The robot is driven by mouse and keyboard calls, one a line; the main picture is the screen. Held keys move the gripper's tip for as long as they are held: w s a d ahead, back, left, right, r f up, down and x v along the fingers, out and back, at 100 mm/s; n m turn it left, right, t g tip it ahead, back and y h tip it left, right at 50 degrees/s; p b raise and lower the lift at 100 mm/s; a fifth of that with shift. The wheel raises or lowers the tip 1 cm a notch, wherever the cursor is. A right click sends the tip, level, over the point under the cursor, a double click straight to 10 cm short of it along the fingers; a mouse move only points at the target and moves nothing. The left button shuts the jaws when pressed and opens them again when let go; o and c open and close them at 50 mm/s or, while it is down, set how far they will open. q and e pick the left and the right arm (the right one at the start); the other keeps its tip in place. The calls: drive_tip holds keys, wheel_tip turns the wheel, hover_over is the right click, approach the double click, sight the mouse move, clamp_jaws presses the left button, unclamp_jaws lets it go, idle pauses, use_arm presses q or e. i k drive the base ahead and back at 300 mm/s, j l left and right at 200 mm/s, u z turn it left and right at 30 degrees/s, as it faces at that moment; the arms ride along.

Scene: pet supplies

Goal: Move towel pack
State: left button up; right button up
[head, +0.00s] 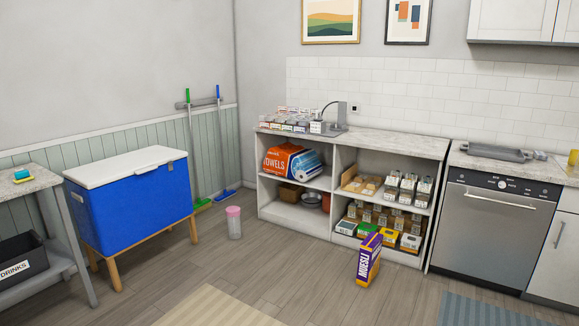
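The towel pack (284,159), orange and white with "TOWELS" lettering, lies in the upper left compartment of the open shelf unit (340,188) in the head view. A blue and white pack (308,168) sits against its right side and partly covers it. The inner depth of the compartment behind them is hidden. Neither of my grippers is in view.
A purple muesli box (368,260) stands on the floor before the shelf's right half. A pink-lidded container (234,222) stands left of the shelf. A blue cooler (130,212) on legs is further left. Floor (275,265) between them is clear.

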sight(288, 160)
drive_tip(key=u, duration=0.2)
drive_tip(key=i, duration=5.8)
drive_tip(key=u, duration=0.3)
drive_tip(key=i+l, duration=0.05)
drive_tip(key=l, duration=0.05)
